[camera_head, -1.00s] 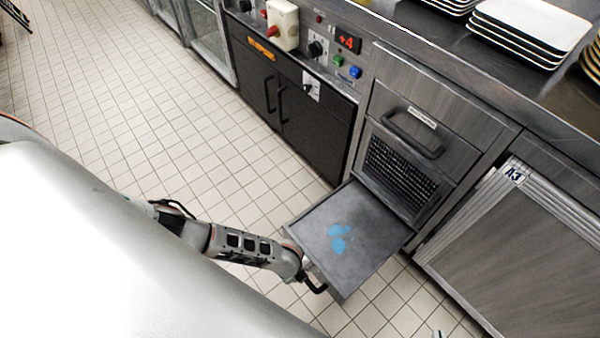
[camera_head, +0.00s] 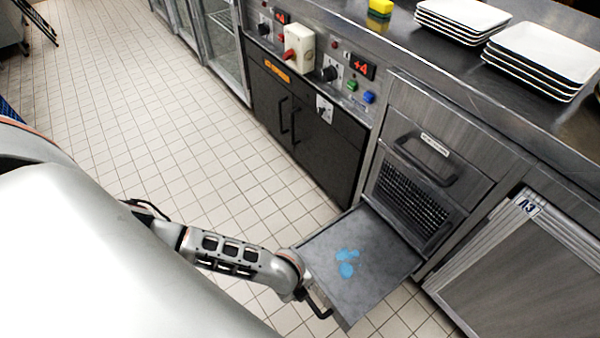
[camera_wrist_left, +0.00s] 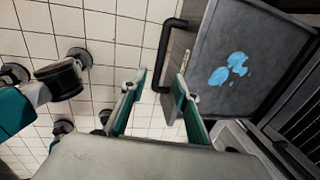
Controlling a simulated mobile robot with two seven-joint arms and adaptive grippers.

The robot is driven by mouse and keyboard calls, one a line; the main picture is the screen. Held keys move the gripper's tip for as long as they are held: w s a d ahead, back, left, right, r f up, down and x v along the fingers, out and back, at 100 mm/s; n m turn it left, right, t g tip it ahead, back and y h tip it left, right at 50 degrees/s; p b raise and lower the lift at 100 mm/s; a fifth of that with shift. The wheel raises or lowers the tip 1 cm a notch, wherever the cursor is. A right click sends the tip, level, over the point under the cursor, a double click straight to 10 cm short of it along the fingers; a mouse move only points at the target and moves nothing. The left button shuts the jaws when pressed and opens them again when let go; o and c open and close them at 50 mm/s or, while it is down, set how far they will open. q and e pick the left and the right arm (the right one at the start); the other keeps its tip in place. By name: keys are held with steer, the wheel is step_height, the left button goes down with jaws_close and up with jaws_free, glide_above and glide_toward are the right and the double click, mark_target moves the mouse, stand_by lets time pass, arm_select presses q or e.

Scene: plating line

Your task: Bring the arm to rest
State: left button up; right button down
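My left arm reaches in from the left in the head view and ends beside the front edge of a grey pulled-out panel or drawer (camera_head: 375,265) with blue spots on it. The panel also shows in the left wrist view (camera_wrist_left: 265,50). My left gripper (camera_wrist_left: 161,80) shows two spread fingers in the left wrist view, with nothing held. The black bar handle (camera_wrist_left: 166,50) of the panel lies just beyond the fingertips; whether they touch it I cannot tell. In the head view the handle (camera_head: 318,304) is beside the end of the arm, and the fingers are hidden. My right gripper is not seen.
A steel counter with stacked white plates (camera_head: 545,55) and a yellow-green sponge (camera_head: 380,8) runs along the right. Below are a dark double-door cabinet (camera_head: 300,120) and a shutter marked A3 (camera_head: 520,275).

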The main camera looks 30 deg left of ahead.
arm_select(q)
steer(key=shift+s+r, duration=0.1)
steer(key=shift+r, duration=0.4)
